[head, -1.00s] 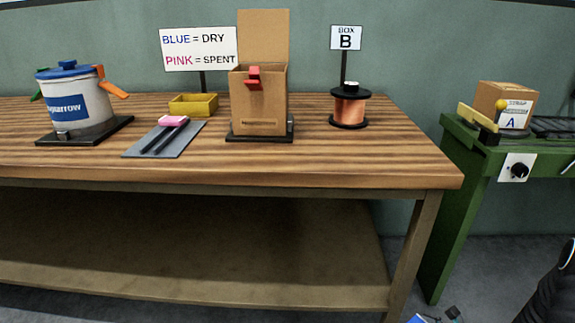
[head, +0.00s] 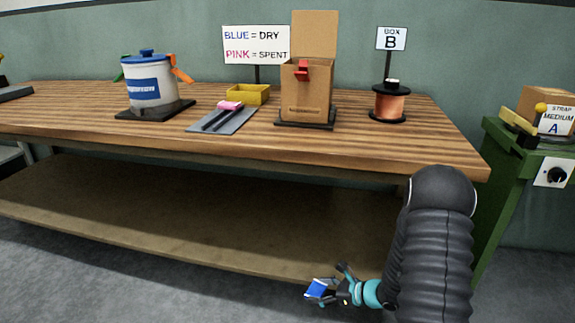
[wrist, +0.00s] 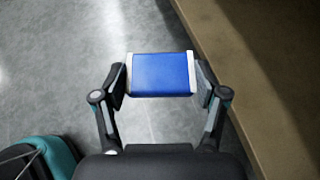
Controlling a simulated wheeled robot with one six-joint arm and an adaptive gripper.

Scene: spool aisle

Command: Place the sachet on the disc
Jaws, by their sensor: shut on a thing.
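A blue sachet with white ends (head: 317,289) is held between the fingers of my gripper (head: 329,287), low in front of the bench. In the wrist view the sachet (wrist: 160,75) sits across the gap, with a finger of my gripper (wrist: 161,82) against each end. The likely disc is the round black top flange (head: 391,88) of a copper-coloured spool at the right of the bench top, in front of the BOX B sign. A small white-topped black piece stands in its middle. My gripper is well below and left of it, apart.
An open carton (head: 306,95) stands left of the spool. A yellow tray (head: 248,95), a pink sachet (head: 230,106) on a grey mat (head: 245,121) and a white pail (head: 150,88) stand further left. The bench edge (head: 300,155) and lower shelf (head: 200,210) border my arm.

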